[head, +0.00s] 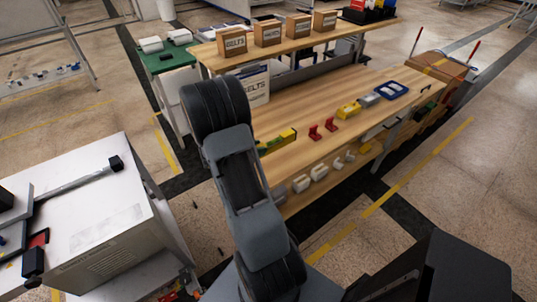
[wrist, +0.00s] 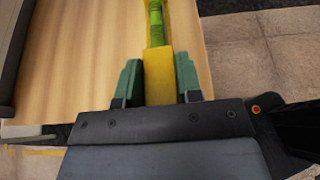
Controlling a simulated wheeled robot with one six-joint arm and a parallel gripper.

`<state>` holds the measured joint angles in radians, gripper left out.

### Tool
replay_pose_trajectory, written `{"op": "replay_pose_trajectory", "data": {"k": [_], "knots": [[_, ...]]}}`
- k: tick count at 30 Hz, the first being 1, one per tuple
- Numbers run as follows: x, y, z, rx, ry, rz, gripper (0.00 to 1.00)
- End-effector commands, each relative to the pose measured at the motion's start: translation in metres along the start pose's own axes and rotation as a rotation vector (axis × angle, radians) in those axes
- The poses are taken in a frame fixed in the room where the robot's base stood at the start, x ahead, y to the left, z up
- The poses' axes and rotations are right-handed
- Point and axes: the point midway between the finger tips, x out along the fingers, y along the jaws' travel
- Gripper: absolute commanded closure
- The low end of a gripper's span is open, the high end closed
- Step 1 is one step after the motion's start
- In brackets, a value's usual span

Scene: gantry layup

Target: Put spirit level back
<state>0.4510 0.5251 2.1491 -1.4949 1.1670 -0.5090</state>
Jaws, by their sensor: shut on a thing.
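The spirit level is a yellow bar (wrist: 158,80) with a green vial section, seen in the wrist view. My gripper (wrist: 159,68) is shut on it, with one green finger pad on each side of the bar. The level runs away from the gripper over the wooden bench top (wrist: 85,60), near its right edge. In the head view, the level's yellow and green end (head: 280,140) shows beside my arm at the bench's front. My arm hides the rest of it and the gripper. I cannot tell whether the level touches the bench.
Two red brackets (head: 322,129), a yellow item (head: 349,110) and a blue tray (head: 391,90) stand along the bench to the right. Several cardboard boxes (head: 267,33) sit on the upper shelf. A white cabinet (head: 105,215) stands at lower left. Bare wood lies behind the brackets.

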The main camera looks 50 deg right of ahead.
Motion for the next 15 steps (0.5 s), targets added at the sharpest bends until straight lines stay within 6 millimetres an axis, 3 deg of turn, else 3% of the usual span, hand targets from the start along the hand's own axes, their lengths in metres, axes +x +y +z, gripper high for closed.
{"op": "replay_pose_trajectory", "data": {"k": [3, 6, 15], "knots": [[0.030, 0.010, -0.007, -0.003, 0.000, -0.004, 1.00], [0.047, 0.017, -0.018, -0.002, 0.001, -0.002, 1.00], [0.074, 0.026, -0.034, 0.000, -0.001, 0.002, 1.00]]}}
